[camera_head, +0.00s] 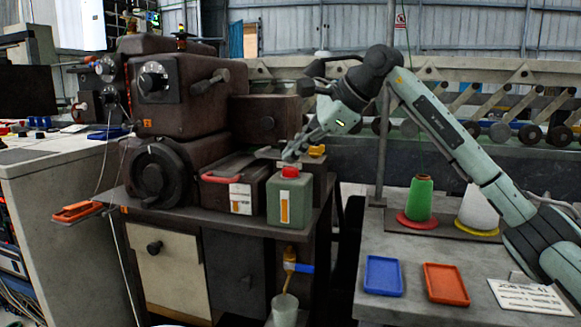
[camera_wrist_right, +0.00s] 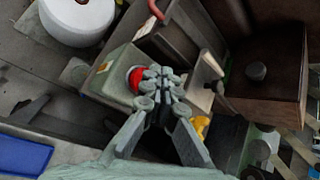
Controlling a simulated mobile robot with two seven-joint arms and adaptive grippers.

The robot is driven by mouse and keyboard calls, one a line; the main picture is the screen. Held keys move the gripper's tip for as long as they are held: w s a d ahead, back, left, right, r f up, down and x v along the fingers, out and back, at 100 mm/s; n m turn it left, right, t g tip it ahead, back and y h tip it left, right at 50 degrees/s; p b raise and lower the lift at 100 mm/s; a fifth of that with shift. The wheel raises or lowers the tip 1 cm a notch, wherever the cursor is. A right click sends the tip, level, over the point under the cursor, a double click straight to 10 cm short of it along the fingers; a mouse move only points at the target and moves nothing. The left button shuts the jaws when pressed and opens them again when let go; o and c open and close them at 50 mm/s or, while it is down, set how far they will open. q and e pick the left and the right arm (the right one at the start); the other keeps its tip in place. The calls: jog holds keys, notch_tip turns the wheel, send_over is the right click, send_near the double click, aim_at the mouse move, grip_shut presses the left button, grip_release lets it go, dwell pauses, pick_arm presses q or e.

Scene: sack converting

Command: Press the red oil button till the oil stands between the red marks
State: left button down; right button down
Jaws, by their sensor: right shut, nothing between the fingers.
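The green oil box (camera_head: 276,212) stands at the front edge of the dark machine's ledge, with the red oil button (camera_head: 290,171) on top. A pale upright gauge with an orange strip (camera_head: 284,208) is on its front; red marks are too small to make out. My right gripper (camera_head: 291,153) is shut and empty, its tips just above the button. In the right wrist view, the tips (camera_wrist_right: 160,78) overlap the right edge of the red button (camera_wrist_right: 136,78); I cannot tell whether they touch it. My left gripper is not in view.
A box with a red handle (camera_head: 228,185) stands left of the oil box. A yellow part (camera_head: 316,150) is close behind the gripper. Below are a blue-handled tap (camera_head: 298,267) and a cup (camera_head: 285,309). The right table holds blue (camera_head: 383,275) and orange (camera_head: 446,284) trays and thread cones.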

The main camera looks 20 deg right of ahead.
aim_at(294, 169)
notch_tip(294, 169, up, 5)
jog(key=p, duration=0.4)
jog(key=shift+r, duration=0.15)
dwell(0.6)
